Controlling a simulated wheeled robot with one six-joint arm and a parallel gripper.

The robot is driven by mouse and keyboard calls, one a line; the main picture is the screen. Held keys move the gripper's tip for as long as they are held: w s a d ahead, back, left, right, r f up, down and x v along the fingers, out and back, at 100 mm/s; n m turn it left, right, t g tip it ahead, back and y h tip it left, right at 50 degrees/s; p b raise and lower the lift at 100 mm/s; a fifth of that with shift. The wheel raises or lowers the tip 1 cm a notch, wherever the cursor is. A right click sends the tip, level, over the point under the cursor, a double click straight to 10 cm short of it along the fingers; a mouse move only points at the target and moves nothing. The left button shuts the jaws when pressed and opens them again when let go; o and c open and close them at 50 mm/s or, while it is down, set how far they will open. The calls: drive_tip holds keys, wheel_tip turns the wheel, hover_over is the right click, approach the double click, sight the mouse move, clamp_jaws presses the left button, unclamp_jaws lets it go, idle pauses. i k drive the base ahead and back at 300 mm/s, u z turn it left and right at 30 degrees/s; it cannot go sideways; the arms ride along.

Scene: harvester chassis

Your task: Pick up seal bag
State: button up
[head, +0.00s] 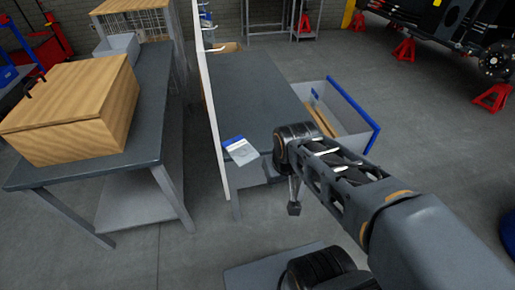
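A small clear-and-white bag with a blue top band (240,151), which looks like the seal bag, is at the near-left end of the dark grey bench (250,100), beside a thin white upright panel (211,110). I cannot tell exactly what it rests on. My arm reaches in from the lower right. My gripper (294,208) hangs down past the bench's near end, to the right of and lower in the picture than the bag, apart from it. It is small and dark here, so its fingers cannot be made out.
An open drawer with a blue front (352,101) sticks out on the bench's right, holding brown items. At left, a wooden box (70,108) stands on another grey table (150,115). Red jack stands (403,52) support a vehicle at upper right. Floor is clear at centre right.

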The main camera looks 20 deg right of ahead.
sight(241, 151)
drive_tip(key=z, duration=1.4)
drive_tip(key=i, duration=0.9)
drive_tip(key=u, duration=4.35)
